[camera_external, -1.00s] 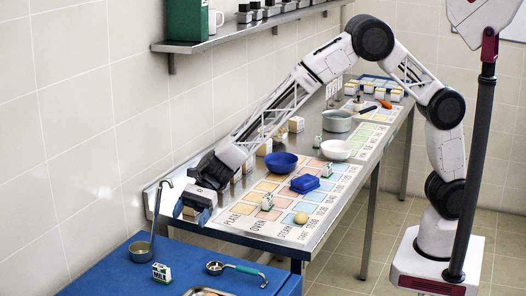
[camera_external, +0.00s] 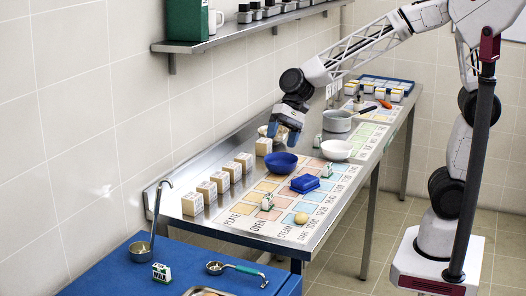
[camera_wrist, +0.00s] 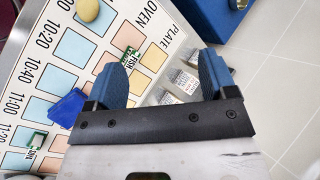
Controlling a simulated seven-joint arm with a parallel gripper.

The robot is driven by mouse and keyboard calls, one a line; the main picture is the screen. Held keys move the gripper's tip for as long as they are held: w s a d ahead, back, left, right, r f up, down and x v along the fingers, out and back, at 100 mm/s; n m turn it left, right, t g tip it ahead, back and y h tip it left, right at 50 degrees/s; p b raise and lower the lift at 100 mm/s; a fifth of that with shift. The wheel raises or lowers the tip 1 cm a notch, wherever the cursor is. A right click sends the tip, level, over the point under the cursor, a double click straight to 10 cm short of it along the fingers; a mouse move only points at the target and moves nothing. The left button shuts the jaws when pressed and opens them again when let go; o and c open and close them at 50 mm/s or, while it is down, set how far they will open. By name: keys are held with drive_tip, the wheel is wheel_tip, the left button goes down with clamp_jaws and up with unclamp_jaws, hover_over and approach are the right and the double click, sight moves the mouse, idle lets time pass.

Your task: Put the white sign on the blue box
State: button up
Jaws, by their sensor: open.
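The blue box (camera_external: 305,184) sits on the chart on the steel table; it also shows in the wrist view (camera_wrist: 68,108), left of the jaws. Several small white-and-green signs are in view. One reading FISH (camera_external: 267,202) stands on the chart near the front, and shows in the wrist view (camera_wrist: 131,58). Another (camera_external: 318,141) stands near the pot, and a third (camera_external: 162,272) is on the blue table. I cannot tell which is meant. My gripper (camera_external: 284,138) is open and empty, above the table's back edge near the blue bowl (camera_external: 281,162).
A row of cream labelled blocks (camera_external: 220,182) stands along the wall side. A white bowl (camera_external: 336,150), a grey pot (camera_external: 337,121) and a yellow ball (camera_external: 301,218) are on the steel table. The blue table (camera_external: 115,277) holds a ladle (camera_external: 141,250) and a green-handled scoop (camera_external: 215,267).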

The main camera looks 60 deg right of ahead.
drive_tip(key=s+d+n+t+h, duration=0.2)
drive_tip(key=s+d+n+h, duration=0.4)
drive_tip(key=s+d, duration=1.9)
drive_tip(key=shift+d+r+n+h, duration=0.25)
drive_tip(key=shift+d+h, duration=0.25)
drive_tip(key=shift+h, duration=0.3)
